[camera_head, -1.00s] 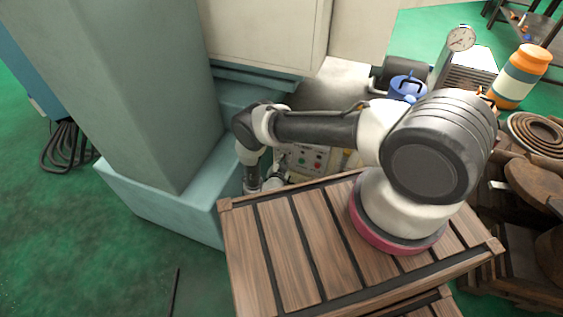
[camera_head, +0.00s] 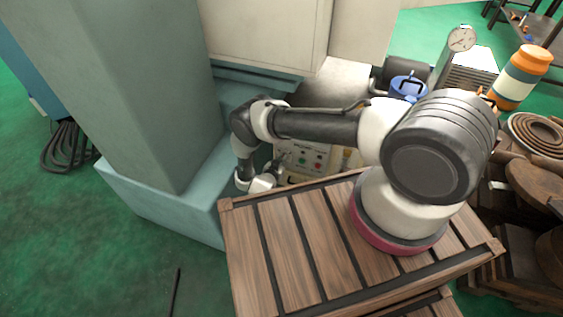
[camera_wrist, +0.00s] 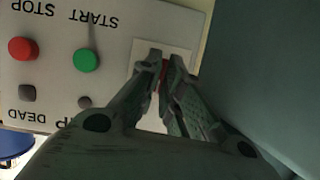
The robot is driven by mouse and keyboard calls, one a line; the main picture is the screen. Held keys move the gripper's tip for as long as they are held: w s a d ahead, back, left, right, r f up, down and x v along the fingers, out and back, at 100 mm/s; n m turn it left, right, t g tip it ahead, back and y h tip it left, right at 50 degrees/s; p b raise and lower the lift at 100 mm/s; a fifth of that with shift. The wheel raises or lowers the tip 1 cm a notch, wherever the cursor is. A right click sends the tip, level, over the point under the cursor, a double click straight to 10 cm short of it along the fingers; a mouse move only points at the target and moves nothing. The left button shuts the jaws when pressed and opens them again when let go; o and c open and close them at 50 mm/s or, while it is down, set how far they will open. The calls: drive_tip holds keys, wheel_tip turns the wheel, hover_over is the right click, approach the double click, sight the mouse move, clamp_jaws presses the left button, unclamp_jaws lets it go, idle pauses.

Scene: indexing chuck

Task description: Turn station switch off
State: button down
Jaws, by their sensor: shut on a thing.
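The control panel (camera_head: 312,152) is a pale box face beyond the wooden slatted top, partly hidden by my arm. In the wrist view the panel (camera_wrist: 120,35) appears upside down, with a red button (camera_wrist: 22,49) and a green button (camera_wrist: 86,60) by the words START and STOP. A cream plate (camera_wrist: 146,54) at its edge carries a small red part (camera_wrist: 163,75), seemingly the switch. My gripper (camera_wrist: 166,62) is at this plate, its fingers closed around the red part. The fingers hide most of it, so its position cannot be told.
A grey-green machine column (camera_head: 145,90) stands to the left, close beside the panel. The slatted wooden top (camera_head: 290,245) lies in front. A blue can (camera_head: 406,86), an orange-and-white container (camera_head: 520,78) and a dial gauge (camera_head: 461,38) stand to the right.

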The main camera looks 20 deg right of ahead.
drive_tip(key=n+h, duration=0.1)
drive_tip(key=n+g+h, duration=0.1)
drive_tip(key=n, duration=0.1)
drive_tip(key=n+h, duration=0.1)
drive_tip(key=shift+w+a+g, duration=0.1)
drive_tip(key=shift+w+g, duration=0.15)
drive_tip(key=shift+g, duration=0.05)
drive_tip(key=shift+n, duration=0.4)
idle(0.3)
drive_tip(key=c, duration=1.6)
unclamp_jaws()
drive_tip(key=v, duration=1.1)
drive_tip(key=shift+s+a, duration=0.25)
drive_tip(key=shift+a, duration=0.1)
drive_tip(key=shift+r, duration=0.15)
drive_tip(key=shift+s, duration=0.1)
